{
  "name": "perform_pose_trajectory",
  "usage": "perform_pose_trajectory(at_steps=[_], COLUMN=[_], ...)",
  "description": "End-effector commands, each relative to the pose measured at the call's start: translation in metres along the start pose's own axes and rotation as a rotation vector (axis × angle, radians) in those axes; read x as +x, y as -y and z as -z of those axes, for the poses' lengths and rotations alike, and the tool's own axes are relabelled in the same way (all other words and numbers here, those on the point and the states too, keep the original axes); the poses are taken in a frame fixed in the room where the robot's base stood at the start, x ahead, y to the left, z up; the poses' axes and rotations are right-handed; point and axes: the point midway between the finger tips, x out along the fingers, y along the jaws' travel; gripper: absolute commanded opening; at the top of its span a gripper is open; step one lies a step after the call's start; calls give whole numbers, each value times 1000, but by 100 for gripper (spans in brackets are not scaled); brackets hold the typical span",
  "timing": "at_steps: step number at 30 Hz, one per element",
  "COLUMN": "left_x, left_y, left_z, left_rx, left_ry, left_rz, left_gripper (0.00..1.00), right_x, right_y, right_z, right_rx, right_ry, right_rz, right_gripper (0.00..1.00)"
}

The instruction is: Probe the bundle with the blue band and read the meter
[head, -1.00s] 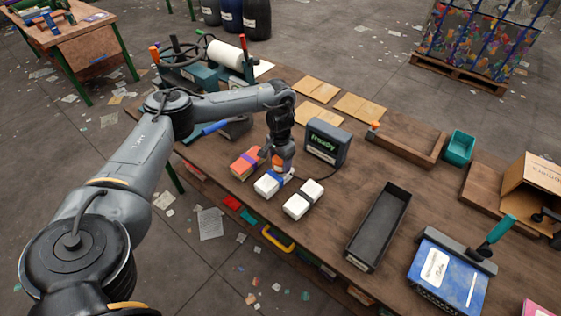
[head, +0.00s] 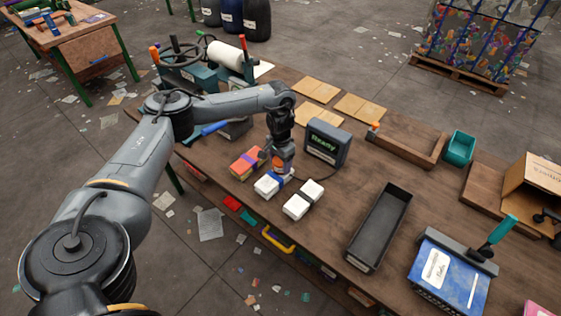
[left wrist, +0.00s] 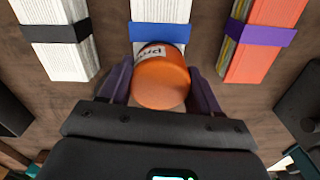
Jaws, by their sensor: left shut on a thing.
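My left gripper (head: 279,172) is shut on an orange probe (left wrist: 160,82) with a printed white label, one dark finger on each side. The white bundle with the blue band (head: 266,185) lies on the table just below it. In the left wrist view the probe overlaps the near end of this bundle (left wrist: 160,12), by the blue band (left wrist: 160,34). I cannot tell whether the probe's hidden tip touches it. The grey meter (head: 326,143) stands behind, its green display reading "Ready". My right gripper is not in view.
An orange bundle with a purple band (head: 244,163) and a white bundle with a black band (head: 297,206) flank the blue-banded one closely. A black tray (head: 378,228) lies to the right. A wooden tray (head: 405,145) and flat cardboard pieces (head: 358,107) lie farther back.

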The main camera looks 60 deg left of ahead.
Motion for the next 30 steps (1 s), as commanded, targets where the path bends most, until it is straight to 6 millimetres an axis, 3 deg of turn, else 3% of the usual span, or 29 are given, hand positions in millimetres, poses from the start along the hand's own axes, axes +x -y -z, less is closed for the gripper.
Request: perform_pose_trajectory(at_steps=[30], left_x=[7], left_y=[0], left_z=[0], left_rx=[0], left_ry=[-1], left_rz=[1], left_gripper=[27], right_x=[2], right_y=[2], right_z=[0], right_rx=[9], right_ry=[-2], right_rz=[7], right_gripper=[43])
